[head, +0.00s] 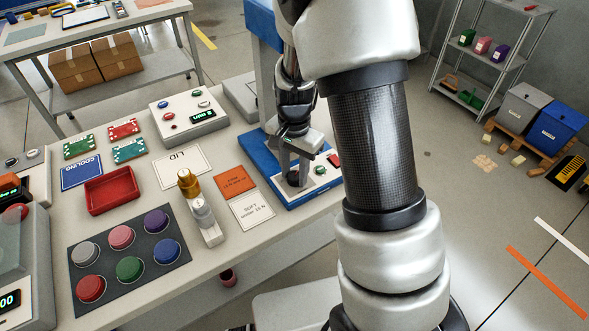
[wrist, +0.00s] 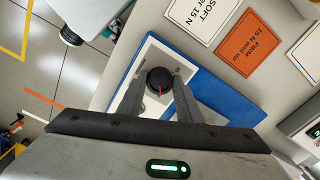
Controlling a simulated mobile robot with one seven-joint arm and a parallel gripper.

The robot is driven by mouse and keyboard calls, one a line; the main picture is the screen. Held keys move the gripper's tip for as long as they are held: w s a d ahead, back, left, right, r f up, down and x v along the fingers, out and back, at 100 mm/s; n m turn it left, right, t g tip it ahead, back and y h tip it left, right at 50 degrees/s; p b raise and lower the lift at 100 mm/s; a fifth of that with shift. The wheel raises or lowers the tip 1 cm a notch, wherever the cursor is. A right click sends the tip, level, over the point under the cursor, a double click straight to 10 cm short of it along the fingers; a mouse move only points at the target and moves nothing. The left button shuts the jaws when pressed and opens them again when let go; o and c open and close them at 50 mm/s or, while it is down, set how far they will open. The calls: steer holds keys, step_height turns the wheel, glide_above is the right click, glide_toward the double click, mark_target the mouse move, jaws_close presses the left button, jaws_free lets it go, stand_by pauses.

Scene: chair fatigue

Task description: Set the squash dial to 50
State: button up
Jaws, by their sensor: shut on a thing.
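The squash dial is a round black knob (wrist: 159,76) with a red pointer line, on a white panel of a blue-based machine (wrist: 232,98). In the wrist view the two fingers of my gripper (wrist: 159,88) stand on either side of the knob and are shut on it. In the head view the knob (head: 296,179) sits low between the fingers of my gripper (head: 298,168), at the table's right side. The red pointer shows, but the scale marks around the dial are hidden or too small to read.
Orange FIRM (head: 234,181) and white SOFT (head: 252,209) cards lie left of the machine. A gold-topped silver device (head: 203,208) stands nearby. Green and red buttons sit on the machine's panel beside the knob. Colored discs on a dark mat (head: 128,281) and a red tray (head: 111,190) lie farther left.

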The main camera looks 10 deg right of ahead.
mark_target(294, 176)
steer(key=shift+m, duration=0.6)
steer(key=o, duration=1)
steer(key=shift+o, duration=0.2)
step_height(294, 176, up, 18)
steer(key=p, duration=0.2)
steer(key=shift+f, duration=0.2)
